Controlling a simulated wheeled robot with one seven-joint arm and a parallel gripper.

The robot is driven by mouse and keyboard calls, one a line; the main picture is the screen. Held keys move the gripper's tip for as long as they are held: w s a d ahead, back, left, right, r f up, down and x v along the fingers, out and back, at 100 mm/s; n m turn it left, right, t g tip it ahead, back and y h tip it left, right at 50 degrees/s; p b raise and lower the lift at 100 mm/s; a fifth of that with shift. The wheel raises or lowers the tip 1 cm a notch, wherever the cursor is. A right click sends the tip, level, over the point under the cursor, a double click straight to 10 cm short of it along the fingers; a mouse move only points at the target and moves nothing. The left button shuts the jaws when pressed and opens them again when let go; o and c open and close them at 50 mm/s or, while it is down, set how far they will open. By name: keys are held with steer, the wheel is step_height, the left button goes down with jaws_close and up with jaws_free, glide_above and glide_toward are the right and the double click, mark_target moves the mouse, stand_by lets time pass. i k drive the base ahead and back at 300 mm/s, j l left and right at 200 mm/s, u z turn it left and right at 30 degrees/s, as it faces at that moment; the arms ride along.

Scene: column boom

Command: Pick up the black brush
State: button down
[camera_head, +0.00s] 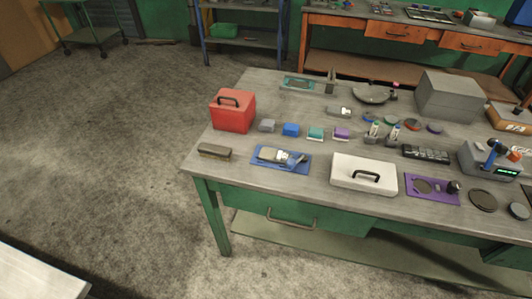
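A dark, long, low object that looks like the brush (214,151) lies near the front left corner of the grey-topped workbench (205,175). Its bristles are too small to make out. It is apart from the things around it, with the red box (233,112) behind it and a blue mat (264,162) to its right. My gripper is not in view.
The blue mat holds small items. A white case (362,174) with a black handle stands further right. Small coloured blocks, including a blue one (291,129), sit behind. Open concrete floor (110,150) lies left of the bench. A green cart (95,32) stands far back.

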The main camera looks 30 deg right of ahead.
mark_target(221, 153)
steer(key=i+j+u, duration=0.35)
steer(key=i, duration=0.15)
steer(key=i+j+u, duration=0.15)
steer(key=i+u, duration=0.15)
steer(key=i, duration=0.2)
